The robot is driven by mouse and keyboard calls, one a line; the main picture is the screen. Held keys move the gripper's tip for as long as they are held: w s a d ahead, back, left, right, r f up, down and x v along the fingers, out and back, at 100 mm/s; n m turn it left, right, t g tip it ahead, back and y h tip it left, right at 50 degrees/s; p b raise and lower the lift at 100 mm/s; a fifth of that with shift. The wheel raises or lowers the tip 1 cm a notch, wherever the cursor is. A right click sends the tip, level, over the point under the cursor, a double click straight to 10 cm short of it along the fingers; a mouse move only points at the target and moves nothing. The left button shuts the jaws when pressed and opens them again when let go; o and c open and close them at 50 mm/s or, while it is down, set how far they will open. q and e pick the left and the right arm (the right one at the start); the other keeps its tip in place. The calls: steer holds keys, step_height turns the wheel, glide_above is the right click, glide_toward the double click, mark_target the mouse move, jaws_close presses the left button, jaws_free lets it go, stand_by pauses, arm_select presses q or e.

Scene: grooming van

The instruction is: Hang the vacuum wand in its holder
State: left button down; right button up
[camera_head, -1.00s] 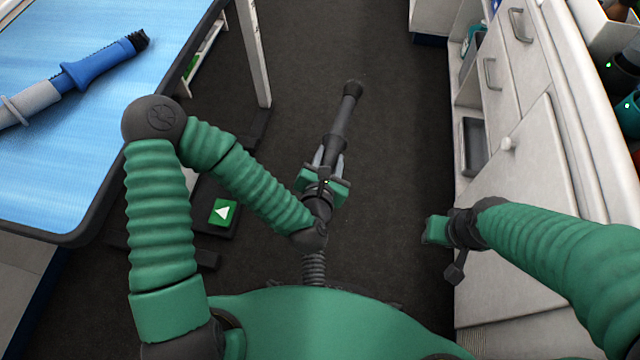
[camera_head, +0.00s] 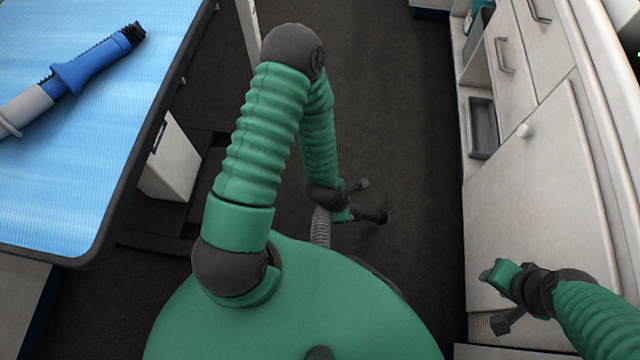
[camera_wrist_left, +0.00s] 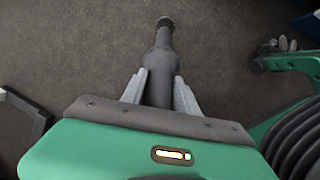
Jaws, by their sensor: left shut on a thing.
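The vacuum wand (camera_wrist_left: 159,62) is a dark grey tube with a wider collar at its far tip. My left gripper (camera_wrist_left: 160,88) is shut on it, one pale finger on each side. In the head view the wand (camera_head: 370,213) shows only as a short dark piece beside my left gripper (camera_head: 345,212), low over the floor; my arm hides the rest. A ribbed grey hose (camera_head: 321,227) runs down from there. My right gripper (camera_head: 493,271) is at the lower right in front of the white cabinet; its finger gap cannot be made out. I cannot identify the wand's holder.
A grooming table (camera_head: 90,170) with a blue top stands on the left, with a blue-and-grey tool (camera_head: 85,70) on it. White cabinets (camera_head: 540,200) with drawers and a round knob line the right. Dark floor (camera_head: 410,120) lies open between them.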

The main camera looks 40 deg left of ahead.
arm_select(q)
steer(key=s+a+r+n+g+y+b, duration=0.1)
steer(key=s+a+r+g+y+b, duration=0.1)
steer(key=s+a+g+b, duration=0.2)
steer(key=a+g, duration=0.2)
steer(key=a, duration=0.1)
steer(key=shift+s+r+y, duration=0.15)
steer(key=shift+s+y, duration=0.05)
steer(key=shift+y, duration=0.1)
stand_by(1.7)
